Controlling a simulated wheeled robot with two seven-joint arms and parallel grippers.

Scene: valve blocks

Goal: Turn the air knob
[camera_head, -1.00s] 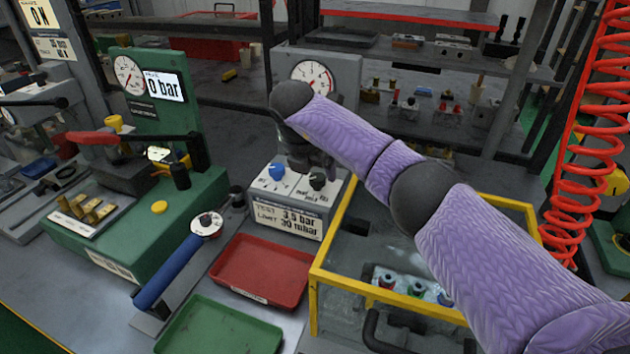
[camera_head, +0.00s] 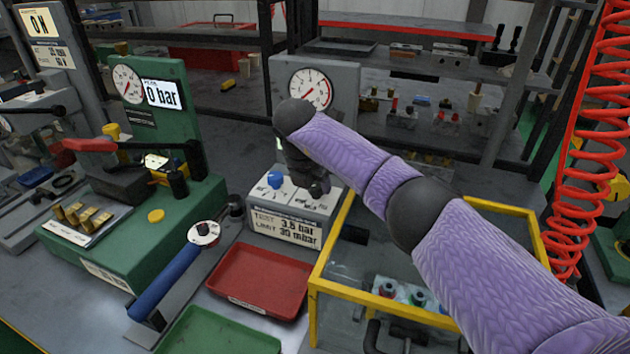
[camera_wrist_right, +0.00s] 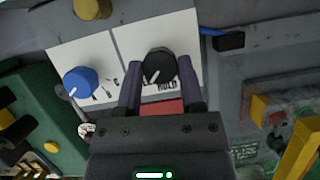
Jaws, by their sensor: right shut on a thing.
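The grey test box has a sloped white top panel (camera_wrist_right: 100,62) with a blue knob (camera_head: 275,180) at left and a black knob (camera_wrist_right: 158,64) at right. The blue knob also shows in the right wrist view (camera_wrist_right: 80,82), clear of my fingers. My right gripper (camera_wrist_right: 158,72) is shut on the black knob, one finger on each side. A white pointer mark shows on the black knob; lettering beside it is partly hidden, with "HOLD" readable. In the head view my right gripper (camera_head: 317,184) covers most of that knob. My left gripper is not in view.
A round gauge (camera_head: 310,89) stands behind the box. A yellow-framed bin (camera_head: 316,285) stands to its right, close under my right arm. Red tray (camera_head: 262,281) and green tray (camera_head: 220,335) lie in front. A green rig (camera_head: 165,100) reading 0 bar stands left.

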